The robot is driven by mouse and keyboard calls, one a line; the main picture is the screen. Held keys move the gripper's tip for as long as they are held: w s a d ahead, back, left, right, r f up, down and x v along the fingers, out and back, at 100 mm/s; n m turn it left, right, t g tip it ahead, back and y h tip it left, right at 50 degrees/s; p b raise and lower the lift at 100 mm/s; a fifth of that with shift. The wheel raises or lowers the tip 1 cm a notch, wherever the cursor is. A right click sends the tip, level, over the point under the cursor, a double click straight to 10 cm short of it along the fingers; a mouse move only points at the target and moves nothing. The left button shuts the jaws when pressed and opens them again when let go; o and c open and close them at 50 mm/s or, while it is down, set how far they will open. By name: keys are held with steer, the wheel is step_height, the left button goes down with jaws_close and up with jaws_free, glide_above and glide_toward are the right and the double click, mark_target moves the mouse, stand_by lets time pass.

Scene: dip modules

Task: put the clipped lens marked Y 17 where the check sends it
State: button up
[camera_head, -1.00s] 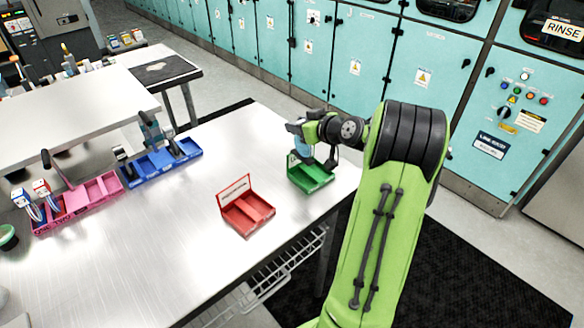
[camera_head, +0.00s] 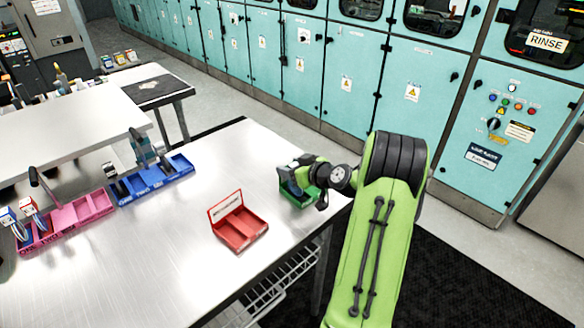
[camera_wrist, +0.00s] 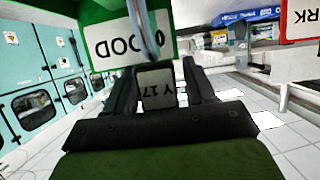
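The clipped lens marked Y 17 (camera_wrist: 156,88) is between my gripper's fingers in the wrist view, its grey tag reading Y 17. My gripper (camera_head: 292,178) is shut on it, low over the green tray (camera_head: 311,197) at the table's right end. In the wrist view the green tray's sign (camera_wrist: 118,40) reads GOOD, upside down, just beyond the fingers. The lens itself is mostly hidden, and I cannot tell whether it touches the tray floor. The red tray (camera_head: 240,232) stands to the left of the green one, empty, with a raised sign too small to read in the head view.
A blue rack (camera_head: 150,182) with upright tools and a pink rack (camera_head: 72,218) with clipped, tagged pieces stand at the left. Bare metal tabletop (camera_head: 130,270) lies in front. Teal cabinets (camera_head: 350,70) line the back.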

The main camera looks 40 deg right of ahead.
steer(key=shift+o, duration=0.2)
steer(key=shift+r, duration=0.15)
steer(key=shift+s+r, duration=0.2)
steer(key=shift+s, duration=0.15)
steer(key=v, duration=1.1)
steer(key=a+r+n+g+y, duration=0.25)
steer(key=a+g, duration=0.25)
steer(key=a, duration=1.6)
steer(key=s+a+r+m+g+h, duration=0.1)
steer(key=s+a, duration=0.3)
steer(key=s, duration=0.4)
steer(key=s+a+r+m+g+h, duration=0.1)
steer(key=s+a+r+g, duration=0.1)
steer(key=s+a, duration=0.3)
steer(key=s, duration=0.3)
steer(key=shift+s, duration=0.4)
